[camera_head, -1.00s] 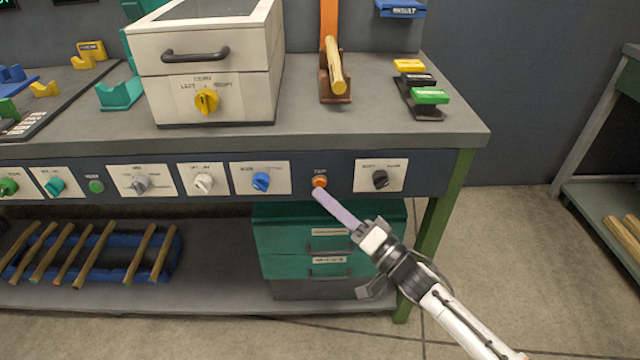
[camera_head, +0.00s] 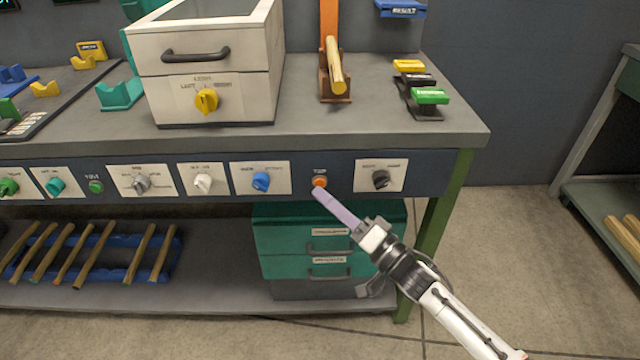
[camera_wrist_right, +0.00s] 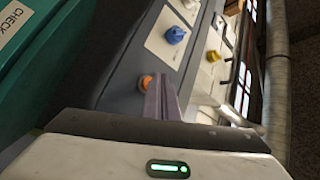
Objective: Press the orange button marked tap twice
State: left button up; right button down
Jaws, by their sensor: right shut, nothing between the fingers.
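The orange button (camera_head: 319,182) sits on the dark front panel of the bench, under a small label too blurred to read surely. It also shows in the right wrist view (camera_wrist_right: 146,82), just left of my fingers. My right gripper (camera_head: 318,194) comes in from the lower right, shut and empty, its long lilac fingers pointing up-left. The fingertips are just below the button in the head view. I cannot tell whether they touch it. My left gripper is not in view.
A blue knob (camera_head: 261,182) lies left of the button and a black knob (camera_head: 380,180) right of it on the same panel. A green drawer unit (camera_head: 285,235) stands below.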

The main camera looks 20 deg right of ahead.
jog(key=shift+w+d, duration=0.1)
jog(key=shift+w, duration=0.15)
jog(key=shift+w+d, duration=0.1)
jog(key=shift+w, duration=0.25)
dwell(0.6)
jog(key=shift+s, duration=0.1)
jog(key=shift+s+a+p, duration=0.2)
jog(key=shift+s+p, duration=0.35)
jog(key=shift+s, duration=0.15)
jog(key=s+p, duration=0.1)
jog(key=s, duration=0.1)
jog(key=s+a+p, duration=0.1)
jog(key=s+p, duration=0.1)
jog(key=shift+s+a, duration=0.2)
jog(key=shift+s, duration=0.2)
dwell(0.7)
